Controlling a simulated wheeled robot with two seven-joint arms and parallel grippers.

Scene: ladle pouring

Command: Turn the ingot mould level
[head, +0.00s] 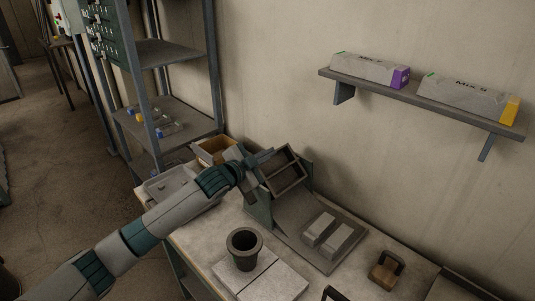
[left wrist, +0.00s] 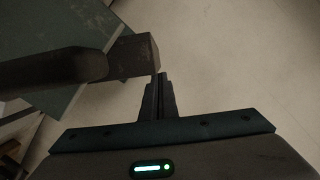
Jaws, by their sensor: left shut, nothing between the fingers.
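The ingot mould (head: 287,171) is a dark, open-faced box hung between the side plates of a grey-green stand (head: 258,205) on the bench. It is tilted, its open face turned toward me. My left gripper (head: 268,154) reaches in from the left and is beside the mould's upper left side. In the left wrist view its fingers (left wrist: 159,80) are shut together with nothing between them. A dark bar with a square block at its end (left wrist: 135,58) lies just left of the fingertips; I cannot tell whether they touch. My right gripper is not in view.
Two pale ingots (head: 329,236) lie on the tray below the mould. A dark crucible (head: 244,247) stands in front on pale slabs. A wooden block with a handle (head: 385,270) sits at right. A yellowish box (head: 212,150) and metal shelving (head: 170,120) are behind my left arm.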

